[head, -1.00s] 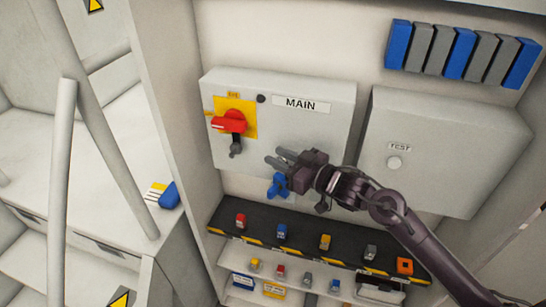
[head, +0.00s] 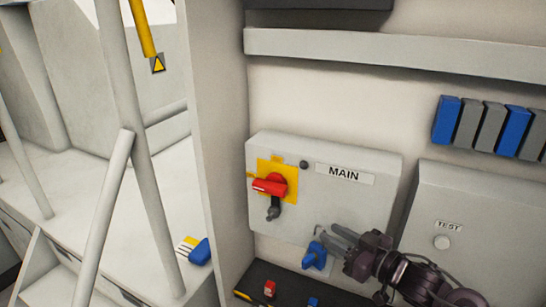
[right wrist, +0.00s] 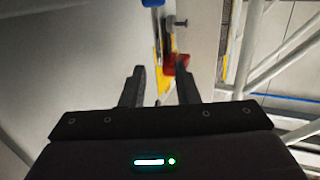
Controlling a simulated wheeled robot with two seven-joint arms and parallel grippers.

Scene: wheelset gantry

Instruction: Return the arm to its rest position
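My right gripper (head: 330,238) is in front of the lower edge of the grey MAIN box (head: 310,215). Its two fingers are apart and nothing shows between them in the right wrist view (right wrist: 160,85). A blue handle or padlock (head: 314,256) is at the box's lower edge, just left of and below the fingers. A red rotary switch (head: 270,186) on a yellow plate (head: 291,172) is at the upper left of the box; the red part also shows in the right wrist view (right wrist: 176,65). My left gripper is out of view.
A grey TEST box (head: 480,215) is on the wall to the right. Blue and grey blocks (head: 447,120) line the wall above it. A dark shelf (head: 290,290) with small coloured items is below. Pale rails (head: 140,150) stand at left.

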